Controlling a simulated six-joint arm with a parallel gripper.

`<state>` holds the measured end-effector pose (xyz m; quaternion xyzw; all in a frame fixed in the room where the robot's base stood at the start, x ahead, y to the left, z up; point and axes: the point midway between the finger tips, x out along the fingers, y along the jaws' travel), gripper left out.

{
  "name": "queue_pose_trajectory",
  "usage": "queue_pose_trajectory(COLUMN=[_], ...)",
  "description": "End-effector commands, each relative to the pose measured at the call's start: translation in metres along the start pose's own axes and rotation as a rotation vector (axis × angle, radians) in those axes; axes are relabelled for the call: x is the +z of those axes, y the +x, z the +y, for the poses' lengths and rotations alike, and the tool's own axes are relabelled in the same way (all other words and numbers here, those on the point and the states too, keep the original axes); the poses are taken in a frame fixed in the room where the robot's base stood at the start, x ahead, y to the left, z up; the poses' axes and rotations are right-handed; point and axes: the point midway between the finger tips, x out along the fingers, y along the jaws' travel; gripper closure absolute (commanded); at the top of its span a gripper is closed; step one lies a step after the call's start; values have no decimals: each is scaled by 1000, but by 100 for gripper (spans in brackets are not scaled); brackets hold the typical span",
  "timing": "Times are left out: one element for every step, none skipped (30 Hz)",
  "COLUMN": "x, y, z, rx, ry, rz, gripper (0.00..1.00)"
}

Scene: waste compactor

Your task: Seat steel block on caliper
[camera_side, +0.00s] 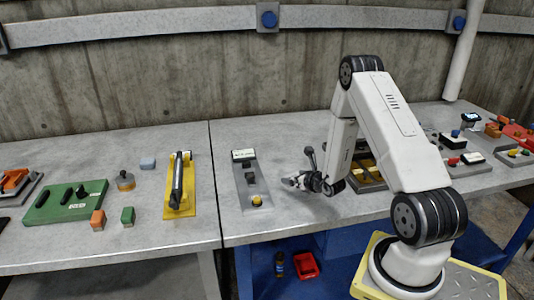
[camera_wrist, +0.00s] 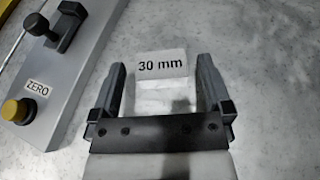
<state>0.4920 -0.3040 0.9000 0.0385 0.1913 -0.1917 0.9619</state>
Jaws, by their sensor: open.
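The steel block (camera_wrist: 162,64) is a pale block marked "30 mm" on the grey table in the wrist view. My gripper (camera_wrist: 163,76) is open, with a finger on each side of the block and a visible gap at both sides. In the side view my gripper (camera_side: 294,182) is low over the table, right of the caliper, and I cannot make out the block there. The caliper (camera_side: 250,180) is a grey plate with a display at its far end, dark jaws and a yellow button. Part of it shows in the wrist view (camera_wrist: 75,75), with a "ZERO" label.
A yellow fixture (camera_side: 180,185) with a dark bar stands left of the caliper. A green board (camera_side: 65,202) and small blocks lie farther left. A dark tray (camera_side: 368,172) sits behind my arm. Bare table lies between the caliper and my gripper.

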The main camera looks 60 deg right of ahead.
Motion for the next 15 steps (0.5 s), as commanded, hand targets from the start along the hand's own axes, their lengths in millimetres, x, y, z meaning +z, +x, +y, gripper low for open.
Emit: queue_pose_trajectory(x=[0, 0, 0, 0, 0, 0, 0, 0, 0, 0, 0, 0, 0, 0, 0], y=[-6, -10, -15, -18, -22, -26, -29, -32, -35, -38, -39, -42, -43, -44, -45], z=[-1, -1, -1, -1, -1, -1, -1, -1, -1, -1, -1, -1, 0, 0, 0], rx=[-1, -1, -1, -1, -1, -1, -1, -1, -1, -1, -1, -1, 0, 0, 0], ry=[0, 0, 0, 0, 0, 0, 0, 0, 0, 0, 0, -1, -1, -1, -1], rz=[0, 1, 1, 1, 0, 0, 1, 0, 1, 0, 0, -1, 0, 0, 0], gripper=[0, 0, 0, 0, 0, 0, 0, 0, 0, 0, 0, 0, 0, 0, 0])
